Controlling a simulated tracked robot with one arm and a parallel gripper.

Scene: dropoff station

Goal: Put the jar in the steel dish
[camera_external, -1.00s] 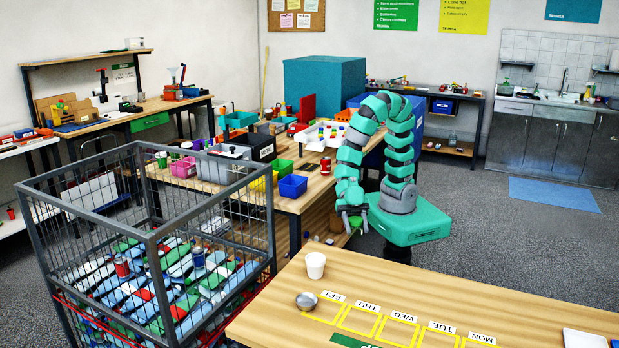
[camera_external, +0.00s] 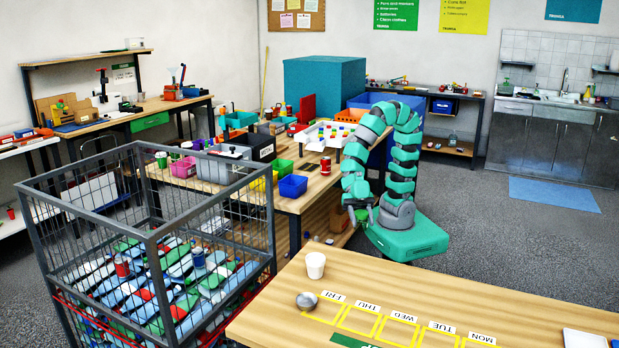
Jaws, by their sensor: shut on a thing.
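The steel dish (camera_external: 307,301) is a small round grey dish on the near wooden table, left of the yellow-outlined day boxes. My gripper (camera_external: 360,217) is beyond that table's far edge, above the floor and well apart from the dish. I cannot pick out the jar for certain elsewhere in this view.
A white cup (camera_external: 315,265) stands on the near table (camera_external: 450,292) just behind the dish. A wire cage bin (camera_external: 150,235) stands to the left. Open floor (camera_external: 480,225) lies to the right.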

